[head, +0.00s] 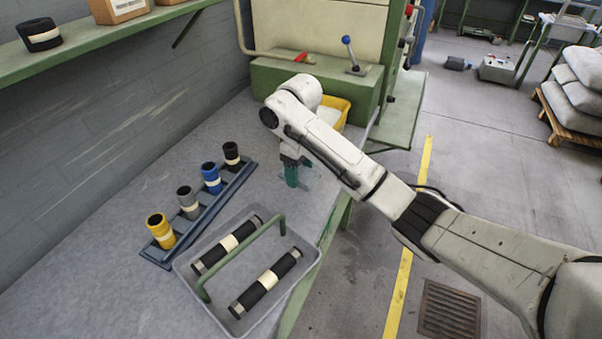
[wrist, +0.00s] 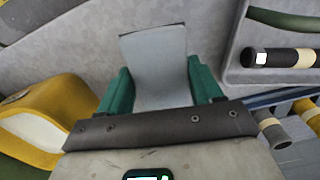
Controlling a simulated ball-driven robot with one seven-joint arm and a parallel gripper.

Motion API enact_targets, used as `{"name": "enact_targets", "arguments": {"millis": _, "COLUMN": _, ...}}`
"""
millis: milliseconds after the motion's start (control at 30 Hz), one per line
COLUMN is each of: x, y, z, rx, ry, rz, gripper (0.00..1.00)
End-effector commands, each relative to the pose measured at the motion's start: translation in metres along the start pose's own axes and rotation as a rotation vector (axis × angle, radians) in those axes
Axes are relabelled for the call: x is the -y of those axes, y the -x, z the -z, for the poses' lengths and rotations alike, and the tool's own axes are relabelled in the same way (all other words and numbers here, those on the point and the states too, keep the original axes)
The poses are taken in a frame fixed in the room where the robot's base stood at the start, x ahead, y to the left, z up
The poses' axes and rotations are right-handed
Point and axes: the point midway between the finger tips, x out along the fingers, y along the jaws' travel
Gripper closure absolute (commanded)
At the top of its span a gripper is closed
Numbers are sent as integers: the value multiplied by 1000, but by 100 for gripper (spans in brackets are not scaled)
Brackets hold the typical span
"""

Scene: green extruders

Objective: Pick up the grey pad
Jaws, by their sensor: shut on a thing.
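The grey pad (wrist: 155,58) is a flat, light grey piece with a dark far edge. In the wrist view it lies between the two teal fingers of my gripper (wrist: 160,88), which are shut on its sides. In the head view my gripper (head: 292,174) points down at the workbench, below my wrist and short of the green machine. There the pad is mostly hidden by the fingers. Whether it touches the bench or is just above it, I cannot tell.
A yellow bin (head: 340,108) stands behind my wrist, by the green machine (head: 318,80). A grey tray (head: 318,262) with two black rollers and a green handle is in front. A blue rack (head: 215,212) holds several coloured cups to the left. Bench between is clear.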

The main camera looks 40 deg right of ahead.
Motion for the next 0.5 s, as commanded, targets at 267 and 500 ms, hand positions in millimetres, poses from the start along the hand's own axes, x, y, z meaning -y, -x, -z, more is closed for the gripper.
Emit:
{"name": "enact_targets", "arguments": {"millis": 267, "x": 39, "y": 38, "z": -20, "rx": -1, "ry": 2, "rz": -1, "gripper": 65}}
{"name": "enact_targets", "arguments": {"millis": 500, "x": 75, "y": 52, "z": -36, "rx": -1, "ry": 1, "rz": 0, "gripper": 65}}
